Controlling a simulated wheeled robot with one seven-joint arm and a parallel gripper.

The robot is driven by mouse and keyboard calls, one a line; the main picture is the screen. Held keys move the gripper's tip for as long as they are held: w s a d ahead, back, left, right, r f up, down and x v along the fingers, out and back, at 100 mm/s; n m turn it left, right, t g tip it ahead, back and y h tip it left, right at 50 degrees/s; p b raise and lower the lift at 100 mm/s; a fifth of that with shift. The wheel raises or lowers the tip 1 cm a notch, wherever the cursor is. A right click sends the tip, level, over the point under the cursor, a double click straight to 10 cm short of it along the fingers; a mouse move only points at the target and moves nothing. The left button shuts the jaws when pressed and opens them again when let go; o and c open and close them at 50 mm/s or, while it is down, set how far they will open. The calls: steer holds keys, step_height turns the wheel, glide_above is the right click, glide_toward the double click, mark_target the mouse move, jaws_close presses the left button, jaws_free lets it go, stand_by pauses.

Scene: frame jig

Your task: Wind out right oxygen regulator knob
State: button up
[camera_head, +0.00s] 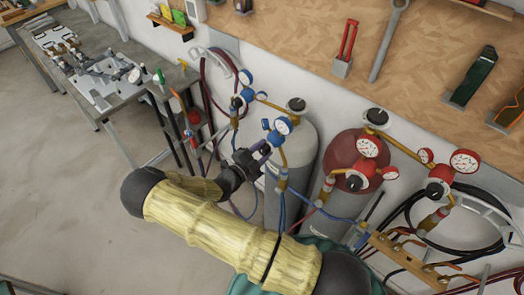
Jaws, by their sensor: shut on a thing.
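Two blue regulators with round gauges are on the left of the bottle row. The right blue regulator (275,138) sits at the grey cylinder (299,165), its white-faced gauge (283,126) facing me. The left blue regulator (238,103) is a little farther left. My gripper (262,150) reaches in from the lower left and is shut at the front of the right blue regulator, where its knob is. The fingers and wrist hide most of the knob, so its turn cannot be read.
A dark red cylinder (353,150) with red regulators (368,165) stands to the right. Blue hoses and a brass manifold (405,258) lie lower right. A metal workbench (95,85) is at the left. The floor (60,190) at left is clear.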

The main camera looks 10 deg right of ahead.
steer(key=shift+f, duration=0.1)
steer(key=o, duration=1)
steer(key=shift+a, duration=0.1)
steer(key=b+v, duration=0.6)
steer(key=v, duration=1.1)
steer(key=shift+s+b, duration=0.15)
steer(key=shift+b, duration=0.2)
